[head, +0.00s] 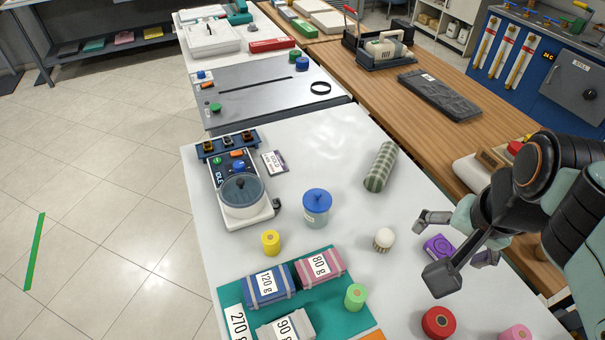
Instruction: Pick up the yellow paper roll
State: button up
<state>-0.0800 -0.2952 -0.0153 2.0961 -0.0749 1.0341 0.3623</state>
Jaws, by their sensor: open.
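The yellow paper roll (271,242) stands upright on the white table, left of centre, just beyond the teal mat (229,296). My gripper (457,268) is open and empty at the right, over the table and well to the right of the yellow roll.
Weight blocks, including a blue one (267,287) and a pink one (320,266), lie on the mat near a green roll (355,296). A blue-lidded jar (317,206) and a device with a glass bowl (242,195) stand beyond the yellow roll. A white brush (384,239) and red roll (438,322) are closer to my gripper.

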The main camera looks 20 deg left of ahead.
jog(key=w+a+f, duration=0.2)
jog(key=w+a, duration=0.9)
jog(key=w, duration=0.2)
jog(key=n+g, duration=0.2)
jog(key=n, duration=0.2)
send_over(270, 237)
jog(key=w+d, duration=0.3)
jog(key=w, duration=0.2)
notch_tip(270, 237, down, 17)
jog(key=shift+n+g+h, duration=0.4)
jog(key=shift+n+g, duration=0.1)
jog(key=shift+g, duration=0.3)
jog(key=s+a+f, duration=0.1)
jog(key=f, duration=0.1)
jog(key=s+a+f, duration=0.1)
jog(key=s+f, duration=0.1)
jog(key=s+a+f, duration=0.1)
jog(key=s+f, duration=0.1)
jog(key=f, duration=0.1)
notch_tip(270, 237, down, 6)
jog(key=shift+f, duration=0.2)
jog(key=c, duration=1.2)
